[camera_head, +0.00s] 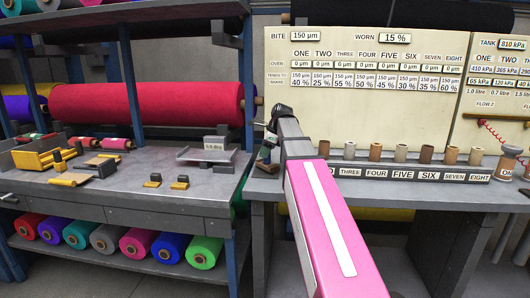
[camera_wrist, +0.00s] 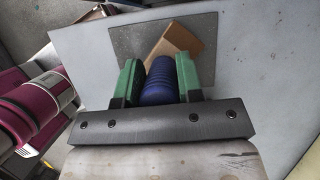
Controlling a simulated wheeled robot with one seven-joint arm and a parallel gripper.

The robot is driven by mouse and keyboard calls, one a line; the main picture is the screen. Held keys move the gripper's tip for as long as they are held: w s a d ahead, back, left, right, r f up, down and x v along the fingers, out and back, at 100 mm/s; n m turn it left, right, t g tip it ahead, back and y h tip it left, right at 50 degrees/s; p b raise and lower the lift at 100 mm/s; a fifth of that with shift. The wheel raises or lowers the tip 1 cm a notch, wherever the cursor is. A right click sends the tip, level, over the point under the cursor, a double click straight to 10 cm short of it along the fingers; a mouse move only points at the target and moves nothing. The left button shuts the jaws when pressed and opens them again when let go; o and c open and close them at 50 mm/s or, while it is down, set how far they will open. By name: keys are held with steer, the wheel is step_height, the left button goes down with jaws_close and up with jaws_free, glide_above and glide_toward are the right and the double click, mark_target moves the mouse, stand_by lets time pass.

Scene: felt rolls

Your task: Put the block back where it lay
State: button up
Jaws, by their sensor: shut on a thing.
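In the wrist view my gripper (camera_wrist: 157,72) has green fingers closed on both sides of a ribbed dark blue grip (camera_wrist: 160,88). A tan block (camera_wrist: 178,38) shows beyond the fingertips, set at an angle, and the grip appears to belong to it. Behind the block is a dark grey square patch (camera_wrist: 126,42) on a paler grey surface. I cannot tell whether the block touches it. In the head view my gripper (camera_head: 268,146) is at the left end of the right bench, partly hidden by my pink arm.
Several small rolls (camera_head: 375,152) stand along a numbered rack (camera_head: 400,174) right of my gripper. A scale (camera_head: 210,152), a yellow tray (camera_head: 35,155) and several small blocks (camera_head: 152,182) lie on the left bench (camera_head: 120,205).

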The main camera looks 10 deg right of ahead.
steer(key=shift+f, duration=0.5)
steer(key=o, duration=1.2)
steer(key=shift+r, duration=0.1)
steer(key=v, duration=1)
steer(key=shift+s+d+r, duration=0.1)
steer(key=shift+d+r, duration=0.05)
steer(key=shift+r, duration=0.15)
